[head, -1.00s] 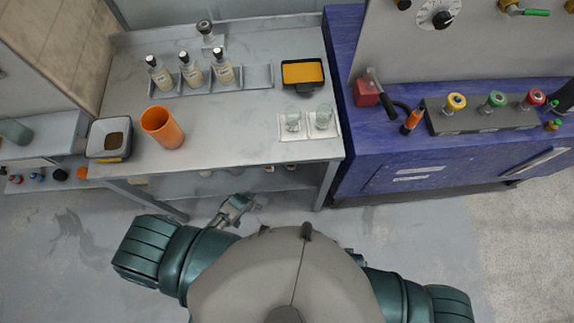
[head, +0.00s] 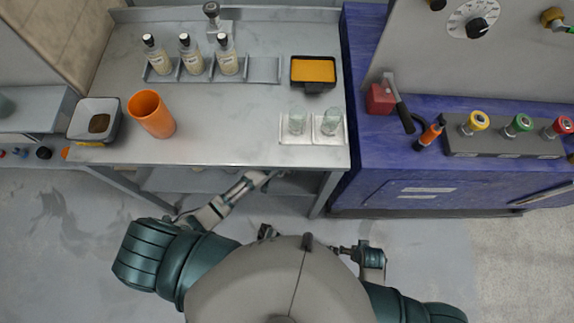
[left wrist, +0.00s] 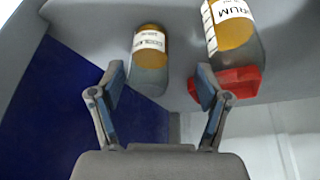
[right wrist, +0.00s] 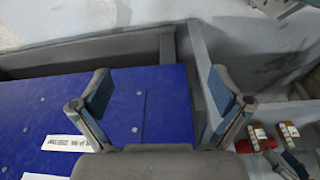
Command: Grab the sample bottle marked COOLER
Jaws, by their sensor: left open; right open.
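In the left wrist view an amber bottle with a white label (left wrist: 150,48) stands on a grey shelf; its small print looks like COOLER. My right gripper (right wrist: 160,80) is open and empty above the blue bench front.
Three bottles (head: 190,58) stand in a rack on the steel table (head: 225,120), labels unreadable. An orange cup (head: 152,115), grey bin (head: 95,120), orange tray (head: 313,70) and two glass beakers (head: 297,120) share it. The blue bench (head: 440,175) stands at right.

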